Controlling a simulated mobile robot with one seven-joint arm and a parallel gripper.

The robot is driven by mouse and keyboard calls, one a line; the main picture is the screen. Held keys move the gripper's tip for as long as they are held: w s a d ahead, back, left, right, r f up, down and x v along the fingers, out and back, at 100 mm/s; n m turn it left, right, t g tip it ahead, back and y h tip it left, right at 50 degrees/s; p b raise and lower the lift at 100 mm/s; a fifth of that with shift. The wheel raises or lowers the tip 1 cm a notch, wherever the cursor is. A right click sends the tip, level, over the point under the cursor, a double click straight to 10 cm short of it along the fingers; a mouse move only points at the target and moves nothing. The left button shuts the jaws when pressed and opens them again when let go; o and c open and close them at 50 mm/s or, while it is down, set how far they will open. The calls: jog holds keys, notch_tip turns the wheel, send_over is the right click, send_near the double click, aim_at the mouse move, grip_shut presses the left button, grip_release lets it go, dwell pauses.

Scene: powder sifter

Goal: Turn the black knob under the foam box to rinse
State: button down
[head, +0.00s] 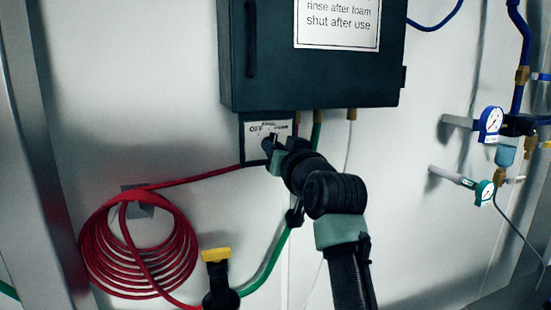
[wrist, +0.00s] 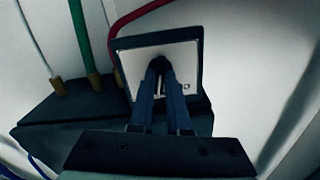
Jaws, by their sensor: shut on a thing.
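The foam box (head: 312,75) is a dark cabinet on the white wall, with a paper notice on its front. Under its lower left part is a small label plate (head: 256,128) with a dark frame; "OFF" is readable on its left and other words are too small to be sure of. The plate also shows in the wrist view (wrist: 190,60). My gripper (head: 270,142) is at this plate. In the wrist view its two fingers (wrist: 160,68) come together at the plate's middle, shut on the black knob (wrist: 159,62). The knob is mostly hidden by the fingers, so its pointing direction cannot be told.
A red coiled hose (head: 140,245) hangs at the left. A green hose (head: 270,262) and a thin pale line run down below the box. A yellow-topped black fitting (head: 216,256) is low in front. Gauges (head: 490,122) and blue pipes are at the right.

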jog(key=shift+n+b, duration=0.55)
jog(key=shift+n, duration=0.55)
jog(key=c, duration=0.9)
grip_release()
jog(key=shift+s, duration=0.1)
jog(key=b+v, duration=0.4)
jog(key=v, duration=0.8)
jog(key=shift+s+d, duration=0.15)
jog(key=shift+s, duration=0.2)
